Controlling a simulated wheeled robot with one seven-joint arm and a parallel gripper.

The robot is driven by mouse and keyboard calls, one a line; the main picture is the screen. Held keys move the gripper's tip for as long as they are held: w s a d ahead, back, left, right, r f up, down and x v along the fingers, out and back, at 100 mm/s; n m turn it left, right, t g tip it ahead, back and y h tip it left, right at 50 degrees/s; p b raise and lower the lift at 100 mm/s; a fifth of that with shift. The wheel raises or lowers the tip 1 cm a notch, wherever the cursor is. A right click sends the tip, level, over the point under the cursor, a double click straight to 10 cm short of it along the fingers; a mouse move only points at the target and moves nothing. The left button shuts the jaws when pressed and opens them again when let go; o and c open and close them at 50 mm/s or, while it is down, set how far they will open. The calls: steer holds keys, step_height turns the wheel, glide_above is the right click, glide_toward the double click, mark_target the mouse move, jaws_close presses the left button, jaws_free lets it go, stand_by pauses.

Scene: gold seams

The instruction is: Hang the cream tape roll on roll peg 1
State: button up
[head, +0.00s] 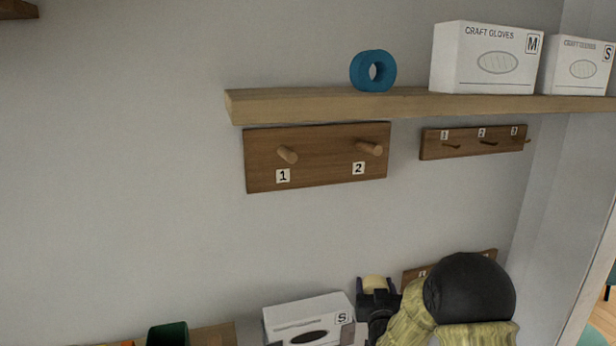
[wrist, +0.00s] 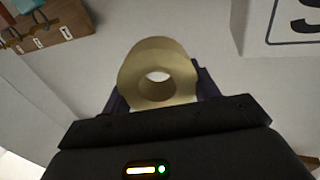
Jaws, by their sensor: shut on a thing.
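The cream tape roll (wrist: 178,66) is held between the fingers of my gripper (wrist: 155,90) in the wrist view, its hole facing the camera. In the head view my gripper (head: 376,287) is low, right of the white box, with the cream roll (head: 375,283) showing small at its tip. Roll peg 1 (head: 288,155) is a bare wooden peg on the left of a brown board (head: 325,180), above its "1" label. Peg 2 (head: 370,148) on the right is also bare. My gripper is below the board, apart from it.
A wooden shelf (head: 300,104) juts out above the board, with a blue roll (head: 358,72) and glove boxes (head: 484,75) on it. A small hook board (head: 436,152) is at right. A white box (head: 290,313) marked S stands left of my gripper. The left wall is clear.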

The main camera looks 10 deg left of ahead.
steer(key=s+a+r+n+y+p, duration=0.1)
steer(key=s+a+r, duration=0.15)
steer(key=r, duration=0.45)
steer(key=s+a+r+y, duration=0.15)
steer(key=a+r, duration=0.25)
steer(key=r, duration=0.4)
steer(key=s+a+r+n+p, duration=0.1)
steer(key=s+a+r, duration=0.2)
steer(key=r, duration=0.4)
steer(key=n+g+y+p, duration=0.2)
steer(key=y, duration=0.1)
glide_toward(292, 154)
steer(key=shift+w+a+r, duration=0.15)
steer(key=shift+w+r, duration=0.05)
steer(key=shift+w, duration=0.3)
steer(key=shift+x, duration=2.2)
steer(key=shift+w+a+f, duration=0.2)
steer(key=shift+w+a, duration=0.3)
steer(key=shift+w, duration=0.2)
steer(key=shift+b, duration=0.35)
steer(key=shift+x, duration=1.45)
